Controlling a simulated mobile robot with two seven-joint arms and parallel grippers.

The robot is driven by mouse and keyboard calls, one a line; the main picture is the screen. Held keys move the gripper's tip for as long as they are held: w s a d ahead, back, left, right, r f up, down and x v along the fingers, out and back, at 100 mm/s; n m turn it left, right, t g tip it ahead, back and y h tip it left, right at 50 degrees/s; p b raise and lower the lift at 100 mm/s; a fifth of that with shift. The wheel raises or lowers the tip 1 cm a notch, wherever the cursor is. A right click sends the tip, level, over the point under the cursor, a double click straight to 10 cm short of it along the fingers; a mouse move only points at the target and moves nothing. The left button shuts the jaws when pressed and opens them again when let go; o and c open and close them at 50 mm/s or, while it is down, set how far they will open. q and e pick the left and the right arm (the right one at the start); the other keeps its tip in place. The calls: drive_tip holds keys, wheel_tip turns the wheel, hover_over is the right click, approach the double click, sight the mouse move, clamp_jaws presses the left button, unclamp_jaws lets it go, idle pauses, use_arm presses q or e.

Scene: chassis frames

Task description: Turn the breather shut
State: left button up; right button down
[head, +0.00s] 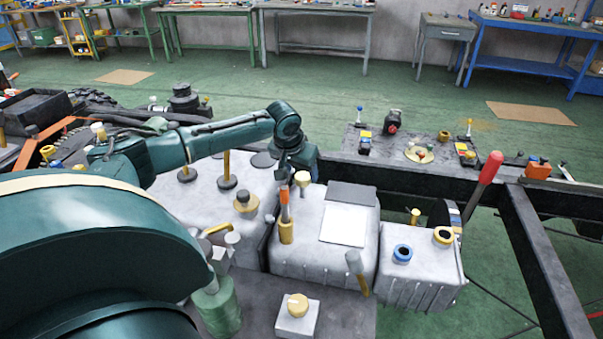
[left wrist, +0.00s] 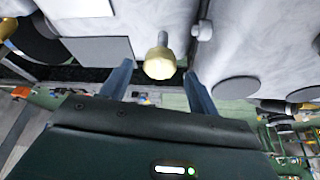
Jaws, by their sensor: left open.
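The breather appears to be the cream-yellow knob (head: 302,178) on a short stem, standing upright at the back left of the middle grey tank (head: 300,240). My left gripper (head: 296,172) is over the back of this tank, close to the knob. In the left wrist view, the fingers of my left gripper (left wrist: 158,72) are apart, with the knob (left wrist: 161,60) showing between them and a visible gap on each side. I cannot tell how deep the knob sits between the fingers. My right gripper is not in view.
An orange-and-yellow handle (head: 286,215) stands upright just in front of the knob. A tank with black-based posts (head: 205,200) is to the left. A smaller tank with blue and yellow ring caps (head: 420,280) and a red-tipped lever (head: 485,185) are to the right.

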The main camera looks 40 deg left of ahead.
use_arm(q)
drive_tip(key=shift+x, duration=1)
drive_tip(key=c, duration=1)
drive_tip(key=shift+o, duration=0.2)
